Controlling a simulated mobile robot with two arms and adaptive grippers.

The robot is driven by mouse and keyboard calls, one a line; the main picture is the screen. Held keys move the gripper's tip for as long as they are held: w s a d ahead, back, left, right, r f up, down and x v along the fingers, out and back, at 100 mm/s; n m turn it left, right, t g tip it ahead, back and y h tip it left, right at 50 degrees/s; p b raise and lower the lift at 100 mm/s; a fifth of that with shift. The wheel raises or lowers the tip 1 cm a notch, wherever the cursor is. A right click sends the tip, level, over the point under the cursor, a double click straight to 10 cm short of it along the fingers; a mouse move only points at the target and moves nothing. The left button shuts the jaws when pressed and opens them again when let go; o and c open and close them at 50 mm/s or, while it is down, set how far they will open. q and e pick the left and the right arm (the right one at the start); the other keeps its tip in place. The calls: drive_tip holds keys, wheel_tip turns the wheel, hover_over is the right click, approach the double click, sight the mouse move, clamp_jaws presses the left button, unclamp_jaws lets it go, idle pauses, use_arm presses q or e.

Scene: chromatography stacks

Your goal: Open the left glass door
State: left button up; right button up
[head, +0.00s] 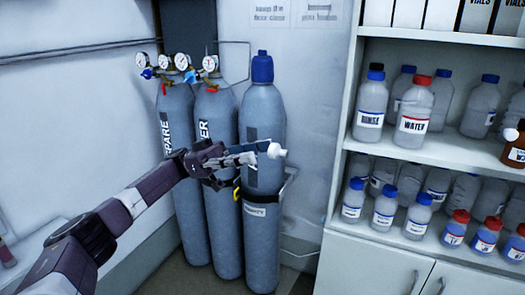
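My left gripper (258,152) is stretched out in front of the gas cylinders, at the middle of the head view. A small white knob-like piece (279,151) is right at its fingertips. It looks like a door knob, but I cannot tell whether the fingers are closed on it. A similar round white knob (510,133) appears in front of the shelves at the far right. The glass itself is too clear to make out, and I see no door edge for certain. No glass shows clearly over the left shelves. My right gripper is not in view.
Three grey gas cylinders (262,215) stand against the wall behind my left gripper, two with gauges (180,61). The white cabinet (340,195) holds several bottles, including a red-capped WATER bottle (413,113). Lower cabinet doors (370,266) are shut.

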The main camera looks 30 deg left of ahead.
use_arm(q)
drive_tip(key=shift+v, duration=2.2)
